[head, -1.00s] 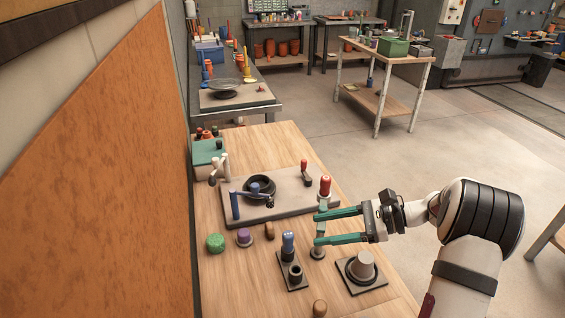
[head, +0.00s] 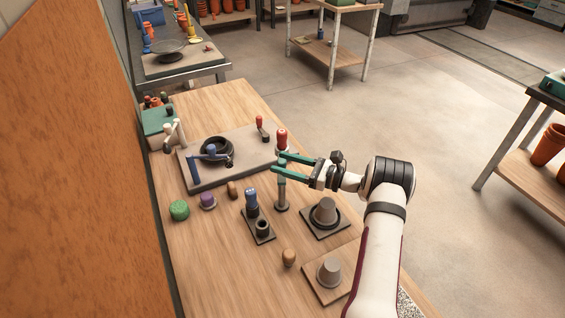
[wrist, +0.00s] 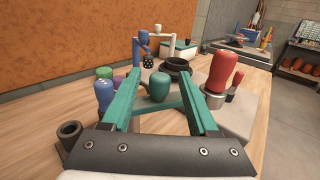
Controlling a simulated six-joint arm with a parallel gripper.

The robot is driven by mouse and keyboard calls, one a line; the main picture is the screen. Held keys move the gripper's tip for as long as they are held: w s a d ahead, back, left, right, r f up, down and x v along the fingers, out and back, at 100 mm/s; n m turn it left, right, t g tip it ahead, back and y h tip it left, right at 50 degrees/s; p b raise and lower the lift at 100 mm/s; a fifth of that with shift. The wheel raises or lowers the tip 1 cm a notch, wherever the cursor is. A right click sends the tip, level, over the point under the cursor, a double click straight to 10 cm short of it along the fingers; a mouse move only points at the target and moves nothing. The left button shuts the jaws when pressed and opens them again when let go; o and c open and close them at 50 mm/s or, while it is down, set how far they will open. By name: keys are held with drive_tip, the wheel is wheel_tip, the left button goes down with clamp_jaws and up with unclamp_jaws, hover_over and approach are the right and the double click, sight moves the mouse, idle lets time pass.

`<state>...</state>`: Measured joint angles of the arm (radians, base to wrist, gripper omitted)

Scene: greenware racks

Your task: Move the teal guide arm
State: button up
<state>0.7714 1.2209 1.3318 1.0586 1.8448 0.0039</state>
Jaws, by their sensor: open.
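The teal guide arm (head: 282,183) stands upright from a small round grey base on the table, beside the right front of the grey board (head: 204,183). Its upper part is partly hidden by my fingers in the head view. In the wrist view its rounded teal knob (wrist: 158,88) shows between and beyond my fingers, with a teal bar below it. My gripper (head: 278,163) is open, and its two teal fingers also frame the wrist view (wrist: 159,75). I see no clear contact between the fingers and the knob.
A red-handled post (head: 282,138) stands close behind my far finger. A black ring (head: 217,150) and blue arm (head: 195,170) are on the board.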

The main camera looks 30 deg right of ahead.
drive_tip(key=shift+w+a, duration=0.25)
drive_tip(key=shift+w, duration=0.05)
clamp_jaws()
idle(1.3)
